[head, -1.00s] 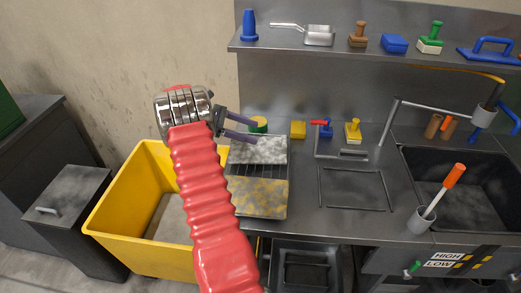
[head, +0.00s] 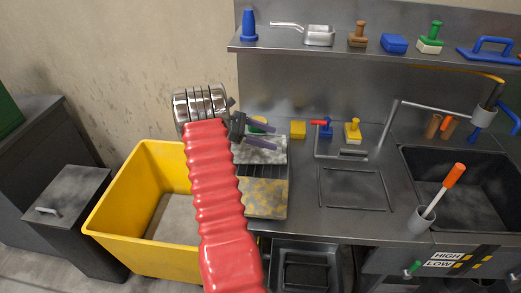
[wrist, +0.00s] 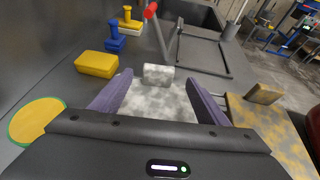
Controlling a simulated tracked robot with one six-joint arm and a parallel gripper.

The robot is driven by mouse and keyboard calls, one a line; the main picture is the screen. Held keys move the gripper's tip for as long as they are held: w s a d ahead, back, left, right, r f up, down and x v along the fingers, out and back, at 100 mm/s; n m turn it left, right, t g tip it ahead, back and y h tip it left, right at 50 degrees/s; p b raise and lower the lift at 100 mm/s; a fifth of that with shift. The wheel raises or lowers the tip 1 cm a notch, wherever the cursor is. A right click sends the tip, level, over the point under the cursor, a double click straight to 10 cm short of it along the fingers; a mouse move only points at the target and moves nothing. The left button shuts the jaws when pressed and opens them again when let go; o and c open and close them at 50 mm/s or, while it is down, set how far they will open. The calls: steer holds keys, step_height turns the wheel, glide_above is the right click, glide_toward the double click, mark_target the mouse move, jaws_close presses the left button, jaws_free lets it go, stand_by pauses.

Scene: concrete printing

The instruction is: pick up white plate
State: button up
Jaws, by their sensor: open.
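The white plate (head: 262,156) is a mottled white-grey slab in the rack at the left of the steel counter. In the wrist view the white plate (wrist: 160,103) lies between and beyond my fingers, with a small upright mottled block at its far end. My gripper (head: 276,137) is over the plate's back part, its two purple fingers apart. In the wrist view my gripper (wrist: 163,84) is open, with a finger on each side of that block. I cannot tell whether the fingers touch the plate. The black gripper body hides its near part.
A yellow-grey mottled plate (head: 265,197) lies in front of the white one. A round yellow-green thing (wrist: 38,121) and a yellow block (head: 298,130) are close by. A yellow bin (head: 110,205) stands left of the counter. A shelf (head: 330,47) hangs above.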

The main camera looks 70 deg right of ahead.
mark_target(278, 149)
steer(key=x, duration=0.4)
steer(key=shift+d+f, duration=0.1)
steer(key=shift+d, duration=0.05)
stand_by(0.4)
steer(key=c, duration=1.4)
steer(key=shift+o, duration=0.2)
step_height(278, 149, up, 10)
